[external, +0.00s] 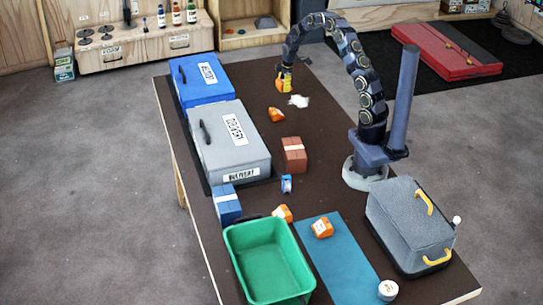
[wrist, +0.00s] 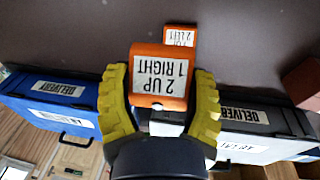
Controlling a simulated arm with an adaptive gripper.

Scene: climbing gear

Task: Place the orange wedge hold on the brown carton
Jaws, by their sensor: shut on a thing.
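My gripper (external: 284,82) is above the far part of the dark table, its yellow fingers shut on an orange wedge hold. In the wrist view the held orange hold (wrist: 158,58) sits between the fingertips, its white label reading "2 UP 1 RIGHT" upside down. The brown carton (external: 294,154) stands on the table with a pale band, nearer the camera than my gripper and apart from it. Part of it shows at the right edge of the wrist view (wrist: 304,84). Another orange hold (external: 276,114) lies on the table; its label is partly hidden in the wrist view (wrist: 181,38).
A grey delivery box (external: 240,160) and a blue box (external: 190,92) line the left side. A blue carton (external: 227,204), a blue roll (external: 286,184), a green bin (external: 240,262) and more orange holds (external: 321,228) are nearer. A white scrap (external: 299,101) lies near my gripper.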

